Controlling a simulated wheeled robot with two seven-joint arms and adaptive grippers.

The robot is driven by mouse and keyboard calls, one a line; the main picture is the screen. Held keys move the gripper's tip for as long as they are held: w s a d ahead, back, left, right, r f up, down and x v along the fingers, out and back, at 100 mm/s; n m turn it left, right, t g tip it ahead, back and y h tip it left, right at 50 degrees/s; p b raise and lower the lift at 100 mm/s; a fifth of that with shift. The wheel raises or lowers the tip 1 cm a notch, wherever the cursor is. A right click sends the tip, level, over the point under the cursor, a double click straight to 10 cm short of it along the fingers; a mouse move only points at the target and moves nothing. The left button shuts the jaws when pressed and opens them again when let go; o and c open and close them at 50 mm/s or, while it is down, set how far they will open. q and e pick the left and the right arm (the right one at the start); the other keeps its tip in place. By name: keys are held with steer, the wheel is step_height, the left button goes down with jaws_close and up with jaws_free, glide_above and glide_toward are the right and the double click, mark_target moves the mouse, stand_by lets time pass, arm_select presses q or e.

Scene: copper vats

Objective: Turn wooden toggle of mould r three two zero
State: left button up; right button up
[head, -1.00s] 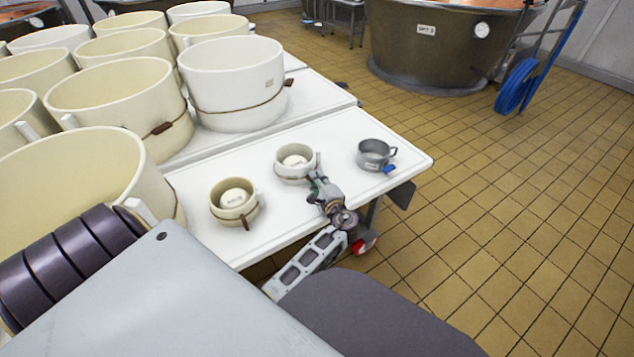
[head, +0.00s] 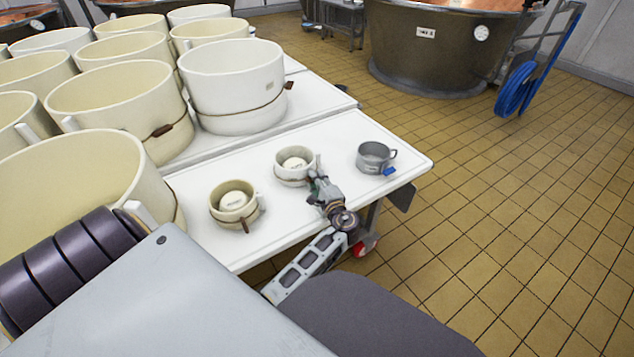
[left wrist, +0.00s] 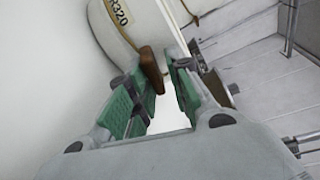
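The small white mould (head: 293,167) stands upright on the white table in the head view. In the left wrist view the mould (left wrist: 128,42) shows its label, which reads R320. Its brown wooden toggle (left wrist: 151,68) hangs at the mould's side on a thin cord. My left gripper (head: 317,186) is at the mould's right front side. In the left wrist view my left gripper (left wrist: 158,82) has its green-padded fingers apart, one on each side of the toggle. A gap shows on the right of the toggle; contact on the left cannot be told. My right gripper is not in view.
A small cream mould (head: 222,203) stands to the left and a grey metal cup (head: 374,158) to the right on the same white table (head: 345,133). Large cream moulds (head: 115,95) crowd the tables at the left. The tiled floor at the right is open.

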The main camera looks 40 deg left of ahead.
arm_select(q)
step_height(320, 180, up, 9)
stand_by(0.5)
steer(key=shift+r, duration=0.1)
